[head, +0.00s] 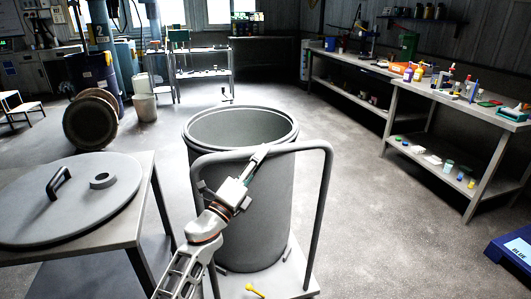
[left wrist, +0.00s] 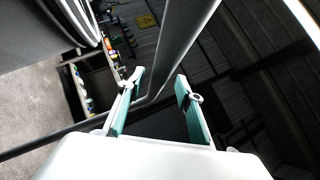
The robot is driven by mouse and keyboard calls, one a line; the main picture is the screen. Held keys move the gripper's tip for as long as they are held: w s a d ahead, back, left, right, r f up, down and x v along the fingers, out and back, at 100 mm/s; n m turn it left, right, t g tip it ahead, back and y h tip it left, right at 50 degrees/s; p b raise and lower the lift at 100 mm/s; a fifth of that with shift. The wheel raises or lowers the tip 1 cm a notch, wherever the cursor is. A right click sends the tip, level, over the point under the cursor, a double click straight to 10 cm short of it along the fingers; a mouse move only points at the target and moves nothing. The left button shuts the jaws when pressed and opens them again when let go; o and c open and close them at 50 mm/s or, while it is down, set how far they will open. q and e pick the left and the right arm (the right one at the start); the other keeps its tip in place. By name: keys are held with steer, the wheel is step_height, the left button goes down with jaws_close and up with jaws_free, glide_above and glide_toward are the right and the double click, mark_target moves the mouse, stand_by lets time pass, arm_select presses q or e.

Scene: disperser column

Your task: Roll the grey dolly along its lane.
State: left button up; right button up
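The grey dolly has a light platform (head: 306,283) and a tall tubular hoop handle (head: 328,190). A large open grey drum (head: 265,225) stands on it. My right gripper is not in view.
A table with a round grey lid (head: 70,205) stands close on the left. A workbench (head: 450,97) with bottles runs along the right, and a blue object (head: 513,247) marked "BLUE" lies at the right edge. A wooden reel (head: 90,122) stands behind left. Floor right of the dolly is clear.

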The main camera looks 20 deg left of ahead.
arm_select(q)
steer(key=shift+x, duration=1.05)
steer(key=shift+w+d, duration=0.1)
steer(key=shift+w, duration=0.15)
steer(key=shift+r, duration=0.1)
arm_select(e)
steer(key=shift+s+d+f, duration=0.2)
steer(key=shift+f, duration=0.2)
